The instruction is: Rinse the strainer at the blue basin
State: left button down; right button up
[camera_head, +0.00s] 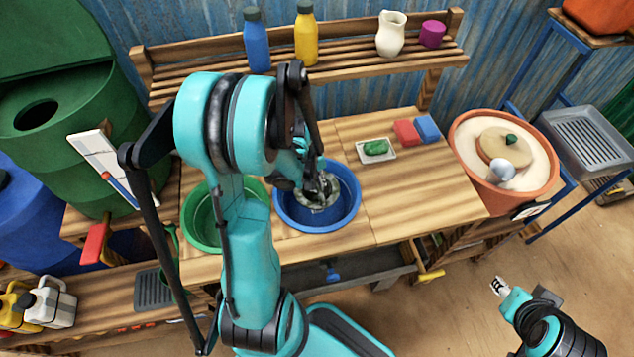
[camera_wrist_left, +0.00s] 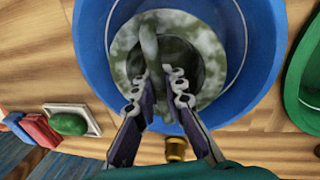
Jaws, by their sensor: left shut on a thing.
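The blue basin (camera_head: 318,225) stands on the wooden bench, and its rim shows in the left wrist view (camera_wrist_left: 90,45). The strainer (camera_head: 328,192) is a round, mottled green-and-white piece inside the basin; it fills the middle of the left wrist view (camera_wrist_left: 205,45). My left gripper (camera_head: 318,190) reaches down into the basin and is shut on the strainer. The finger pads (camera_wrist_left: 163,85) meet at the strainer's upright part; the exact contact is partly hidden. My right gripper (camera_head: 498,287) is low at the right, away from the bench; its jaw gap is too small to judge.
A green basin (camera_head: 197,228) stands left of the blue one, partly behind my arm. A dish with green soap (camera_head: 375,147), a red sponge (camera_head: 405,132) and a blue sponge (camera_head: 427,129) lie behind to the right. A terracotta pot (camera_head: 462,150) stands at the right. The bench's right-centre is clear.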

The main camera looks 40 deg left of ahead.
pick_arm(q)
jog(key=shift+f+b, duration=2.75)
jog(key=shift+f, duration=1.2)
notch_tip(320, 180, up, 16)
jog(key=p, duration=1.2)
jog(key=shift+f, duration=0.1)
dwell(1.2)
notch_tip(320, 180, up, 4)
jog(key=p, duration=0.3)
send_over(317, 197)
jog(key=shift+a, duration=0.1)
